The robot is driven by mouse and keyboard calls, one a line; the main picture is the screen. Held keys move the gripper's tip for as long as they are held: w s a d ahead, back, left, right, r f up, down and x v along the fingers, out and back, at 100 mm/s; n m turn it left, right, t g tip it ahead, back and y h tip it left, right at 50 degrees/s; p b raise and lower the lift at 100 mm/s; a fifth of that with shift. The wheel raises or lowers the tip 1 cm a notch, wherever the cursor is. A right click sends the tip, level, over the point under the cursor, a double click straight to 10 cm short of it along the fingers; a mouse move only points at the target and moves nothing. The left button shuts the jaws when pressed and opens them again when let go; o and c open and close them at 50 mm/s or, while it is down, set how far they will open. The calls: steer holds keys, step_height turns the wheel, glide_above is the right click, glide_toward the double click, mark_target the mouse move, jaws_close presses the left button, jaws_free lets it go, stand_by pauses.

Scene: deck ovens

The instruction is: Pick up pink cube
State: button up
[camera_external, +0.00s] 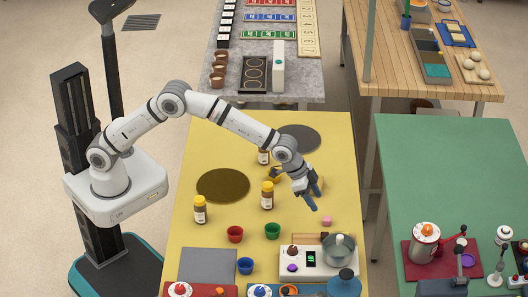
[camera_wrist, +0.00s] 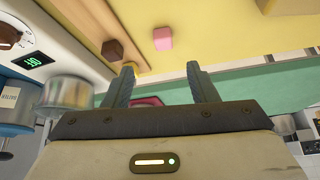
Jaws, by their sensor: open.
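The pink cube (camera_external: 327,221) lies on the yellow table, near its right edge, just behind the white device. In the wrist view the pink cube (camera_wrist: 163,39) is near the top middle, beyond the fingertips and between their directions. My gripper (camera_external: 314,197) hangs above the table, up and to the left of the cube in the external view. In the wrist view my gripper (camera_wrist: 160,75) has its two fingers spread with nothing held between them. The gripper does not touch the cube.
A brown block (camera_wrist: 113,50) lies near the cube. A white device (camera_external: 315,262) with a metal pot (camera_external: 339,246) stands in front. Green (camera_external: 272,231) and red (camera_external: 235,234) cups and yellow-capped bottles (camera_external: 267,195) stand to the left. A green table (camera_external: 450,170) is across a gap.

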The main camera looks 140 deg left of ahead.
mark_target(327, 218)
steer(key=p+x, duration=0.1)
steer(key=x, duration=0.8)
steer(key=shift+s+a, duration=0.2)
steer(key=shift+c, duration=0.4)
steer(key=c, duration=1)
